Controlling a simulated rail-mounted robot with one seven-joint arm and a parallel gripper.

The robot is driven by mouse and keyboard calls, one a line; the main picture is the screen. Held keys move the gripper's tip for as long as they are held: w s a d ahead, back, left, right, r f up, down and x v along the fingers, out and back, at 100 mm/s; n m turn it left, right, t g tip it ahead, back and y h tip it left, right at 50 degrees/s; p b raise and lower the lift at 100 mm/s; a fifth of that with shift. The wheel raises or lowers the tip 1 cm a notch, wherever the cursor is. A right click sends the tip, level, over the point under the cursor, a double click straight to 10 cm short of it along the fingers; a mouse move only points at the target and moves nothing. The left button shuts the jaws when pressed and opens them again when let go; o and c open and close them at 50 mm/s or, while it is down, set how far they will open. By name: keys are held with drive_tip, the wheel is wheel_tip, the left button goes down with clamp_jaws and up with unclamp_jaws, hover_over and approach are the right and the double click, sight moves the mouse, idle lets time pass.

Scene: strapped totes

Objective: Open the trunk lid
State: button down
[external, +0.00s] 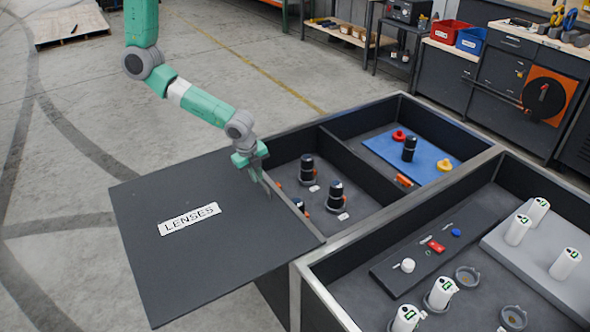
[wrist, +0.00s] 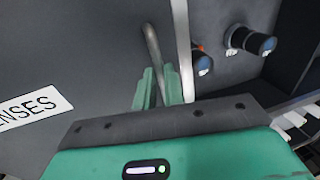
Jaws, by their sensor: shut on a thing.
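The lid is a flat dark panel (external: 215,245) with a white LENSES label (external: 189,219). In the external view it extends left of the dark trunk (external: 330,239) over the floor, with the compartment beside its right edge uncovered. The lid fills the left of the wrist view (wrist: 70,50). A thin grey bar handle (wrist: 152,45) stands on the lid near its edge. My gripper (external: 267,188) is at this right edge. In the wrist view its green fingers (wrist: 158,84) are shut around the handle, partly hiding it.
Black lens cylinders (external: 335,196) stand in the uncovered compartment. A blue mat (external: 385,165) with small parts lies in the compartment behind. Another open tote at right holds white cylinders (external: 565,263). Workbenches stand at the back right.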

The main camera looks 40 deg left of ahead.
drive_tip(key=c, duration=1.5)
unclamp_jaws()
drive_tip(key=shift+s, duration=0.1)
wheel_tip(320, 180, up, 8)
drive_tip(key=s+p, duration=0.1)
drive_tip(key=shift+s+a+f+p, duration=0.2)
drive_tip(key=shift+a+p, duration=0.1)
drive_tip(key=shift+p, duration=0.1)
